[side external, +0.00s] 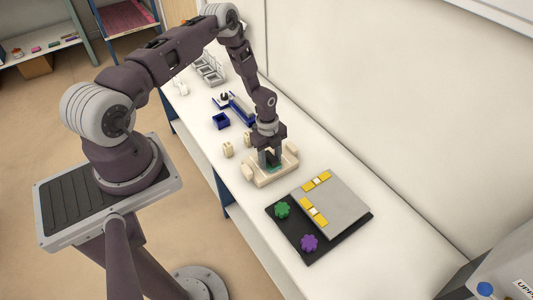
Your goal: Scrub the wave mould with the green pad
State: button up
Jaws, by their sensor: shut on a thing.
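The wave mould (282,178) is a cream block with raised ends on the white bench, below my gripper. My gripper (270,162) points down over the middle of the mould and is shut on the green pad (273,168). Only a thin green edge of the pad shows between the fingers and the mould. The pad is at the mould's upper surface; I cannot tell how firmly it touches.
To the right, a black board (278,209) carries a grey plate (340,205) with yellow pieces, plus a green flower piece (282,210) and a purple one (309,242). A wall runs behind.

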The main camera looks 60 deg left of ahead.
aim_at(270, 170)
jog(key=d, duration=0.2)
jog(key=shift+d, duration=0.3)
jog(key=shift+s+d, duration=0.15)
jog(key=shift+s, duration=0.9)
jog(key=shift+w+a, duration=0.15)
jog(key=shift+a, duration=4.1)
jog(key=shift+a+r, duration=0.15)
notch_tip(270, 170, up, 8)
